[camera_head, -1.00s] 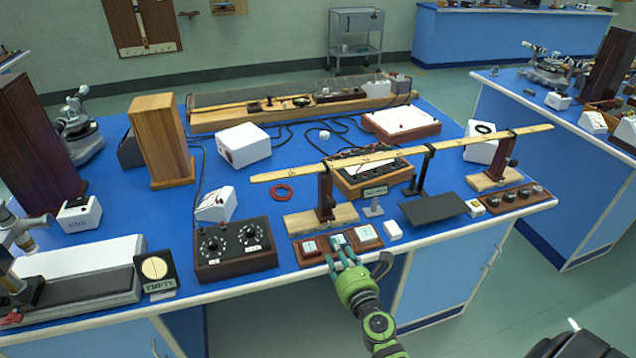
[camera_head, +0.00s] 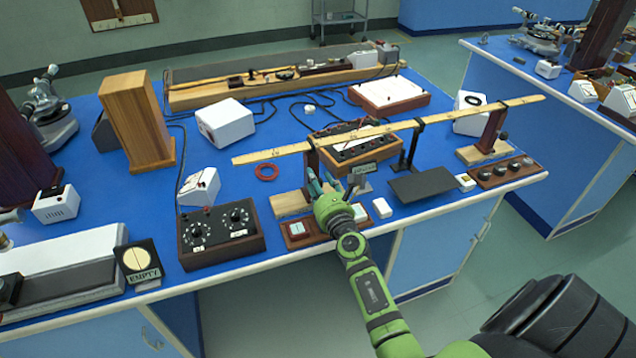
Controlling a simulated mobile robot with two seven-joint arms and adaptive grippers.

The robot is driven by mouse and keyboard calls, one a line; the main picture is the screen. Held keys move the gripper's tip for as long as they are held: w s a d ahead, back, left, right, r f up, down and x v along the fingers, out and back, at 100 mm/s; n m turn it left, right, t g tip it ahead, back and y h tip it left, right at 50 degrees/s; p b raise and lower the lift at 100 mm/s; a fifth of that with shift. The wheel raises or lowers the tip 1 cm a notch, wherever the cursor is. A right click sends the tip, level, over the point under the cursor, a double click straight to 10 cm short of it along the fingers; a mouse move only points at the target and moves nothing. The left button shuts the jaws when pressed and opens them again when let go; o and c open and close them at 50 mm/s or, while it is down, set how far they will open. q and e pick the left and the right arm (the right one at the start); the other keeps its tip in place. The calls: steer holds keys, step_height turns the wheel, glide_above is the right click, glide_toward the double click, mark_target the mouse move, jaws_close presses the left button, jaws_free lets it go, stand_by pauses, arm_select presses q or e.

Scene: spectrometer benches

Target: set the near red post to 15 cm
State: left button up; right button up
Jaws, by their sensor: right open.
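The near red post (camera_head: 311,157) is a dark red upright on a pale wooden base (camera_head: 288,203), under the left part of a long wooden rule (camera_head: 376,132). Its lower part is partly hidden by my right gripper (camera_head: 325,183), which is open with its fingers right in front of the post. I cannot tell whether they touch it. A second dark red post (camera_head: 494,127) with a black knob stands on its own wooden base under the rule's right end. My left gripper is not in view.
A black clamp stand (camera_head: 411,148) and a dark plate (camera_head: 424,184) are right of the gripper. A tray with pale blocks (camera_head: 297,229) lies under my wrist. A two-dial box (camera_head: 218,238) stands to the left, near the bench's front edge.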

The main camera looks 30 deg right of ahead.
jaws_close()
steer(key=shift+w+a+r+p, duration=0.1)
steer(key=shift+w+a+p, duration=0.15)
steer(key=shift+a, duration=0.8)
steer(key=shift+w+a+p, duration=0.1)
steer(key=shift+w+a, duration=0.25)
steer(key=shift+a, duration=0.7)
steer(key=shift+c, duration=0.4)
jaws_free()
steer(key=shift+d, duration=0.15)
steer(key=shift+o, duration=0.4)
steer(key=shift+s+d, duration=0.1)
steer(key=v, duration=1.2)
